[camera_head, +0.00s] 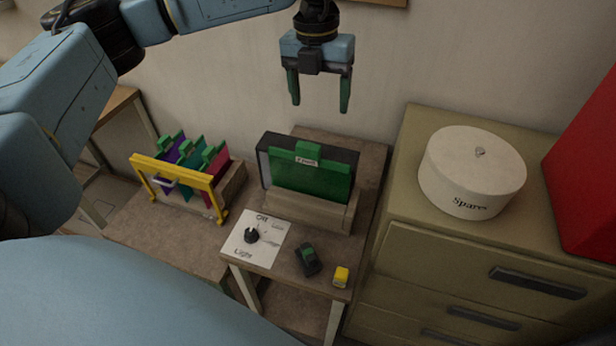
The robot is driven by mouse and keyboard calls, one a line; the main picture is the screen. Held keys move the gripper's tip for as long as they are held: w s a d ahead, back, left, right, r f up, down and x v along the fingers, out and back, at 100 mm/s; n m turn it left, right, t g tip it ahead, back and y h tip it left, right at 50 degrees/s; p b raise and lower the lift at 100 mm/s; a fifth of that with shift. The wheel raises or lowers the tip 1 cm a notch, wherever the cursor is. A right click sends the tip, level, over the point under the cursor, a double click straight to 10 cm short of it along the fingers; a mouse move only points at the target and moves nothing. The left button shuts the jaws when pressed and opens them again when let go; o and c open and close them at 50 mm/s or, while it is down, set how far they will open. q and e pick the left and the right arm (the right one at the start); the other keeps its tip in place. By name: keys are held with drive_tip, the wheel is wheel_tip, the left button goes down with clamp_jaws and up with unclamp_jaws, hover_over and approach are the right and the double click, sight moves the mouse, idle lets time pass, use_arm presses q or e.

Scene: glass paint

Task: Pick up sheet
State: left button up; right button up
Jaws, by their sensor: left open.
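A green sheet (310,183) with a small labelled tab on top stands upright in a dark frame on a wooden block, on the small table. Other coloured sheets, purple, green and crimson (217,172), stand in a wooden rack at the left behind a yellow bar frame (178,174). My left gripper (319,103) is open and empty, pointing down above the green sheet, with a clear gap between. My right gripper does not show. Which sheet the task means cannot be told.
A white paper (262,228) with a black knob, a dark green-topped object (307,259) and a yellow block (341,276) lie at the table's front. A white round "Spares" box (472,172) sits on the cabinet (425,232) at right, beside a red object (590,165).

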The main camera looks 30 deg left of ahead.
use_arm(q)
drive_tip(key=a, duration=0.2)
drive_tip(key=p, duration=0.1)
hover_over(308, 146)
drive_tip(key=shift+n+y, duration=0.3)
drive_tip(key=shift+y, duration=0.1)
drive_tip(key=f, duration=0.6)
drive_tip(key=shift+d+f, duration=0.15)
drive_tip(key=shift+d, duration=0.05)
drive_tip(key=shift+f, duration=0.55)
drive_tip(key=f+p, duration=0.2)
drive_tip(key=f, duration=0.2)
drive_tip(key=shift+a+f, duration=0.2)
drive_tip(key=shift+f, duration=0.45)
drive_tip(key=c, duration=0.9)
drive_tip(key=shift+r, duration=0.1)
drive_tip(key=shift+c, duration=1.3)
